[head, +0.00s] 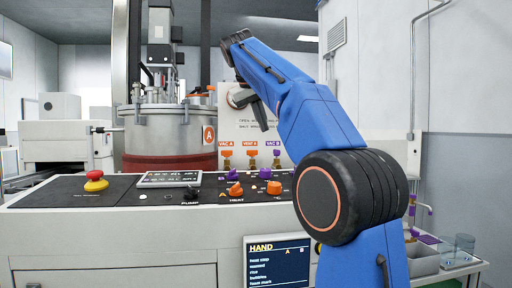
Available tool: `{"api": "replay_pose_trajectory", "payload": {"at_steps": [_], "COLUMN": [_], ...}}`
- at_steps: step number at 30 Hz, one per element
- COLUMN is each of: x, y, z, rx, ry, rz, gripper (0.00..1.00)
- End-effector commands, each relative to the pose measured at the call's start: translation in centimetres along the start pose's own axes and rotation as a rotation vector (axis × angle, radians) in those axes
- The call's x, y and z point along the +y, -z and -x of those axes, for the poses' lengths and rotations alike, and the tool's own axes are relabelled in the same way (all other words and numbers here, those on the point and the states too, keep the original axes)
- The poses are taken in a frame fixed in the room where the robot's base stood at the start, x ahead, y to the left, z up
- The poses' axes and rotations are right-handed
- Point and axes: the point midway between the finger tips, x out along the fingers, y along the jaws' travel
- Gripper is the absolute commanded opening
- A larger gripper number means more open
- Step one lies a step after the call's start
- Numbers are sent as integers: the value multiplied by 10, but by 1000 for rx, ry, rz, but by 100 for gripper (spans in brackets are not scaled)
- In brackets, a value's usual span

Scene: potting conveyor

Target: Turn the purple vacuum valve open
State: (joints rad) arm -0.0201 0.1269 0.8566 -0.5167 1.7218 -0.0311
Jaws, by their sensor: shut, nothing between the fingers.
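The purple valve (276,154) sits under the label VAC B on the white upright panel, at the right of a row of three small valves. Its handle is too small for me to tell exactly how it is turned. My gripper (263,124) is a dark shape hanging from the end of the blue arm, in front of the panel. It appears above and slightly left of the purple valve in the picture, apart from it. The gripper is shut and empty.
Orange valves marked VAC A (226,154) and VENT A (250,154) stand left of the purple one. The console (130,190) below carries orange and purple knobs and a red stop button (95,181). A steel chamber (170,136) stands left.

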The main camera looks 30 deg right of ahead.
Motion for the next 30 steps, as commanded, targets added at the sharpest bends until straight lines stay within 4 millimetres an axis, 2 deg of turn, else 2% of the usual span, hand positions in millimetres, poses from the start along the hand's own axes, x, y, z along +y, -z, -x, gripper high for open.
{"api": "replay_pose_trajectory", "payload": {"at_steps": [4, 8, 21, 30], "x": [0, 1, 1, 0], "y": [0, 0, 0, 0], "z": [-2, -13, -81, -100], "rx": [-1, -2, -3, -1], "ry": [-1, -2, -1, -1], "rz": [-1, -1, 0, -1], "gripper": [0, 0, 0, 0]}}
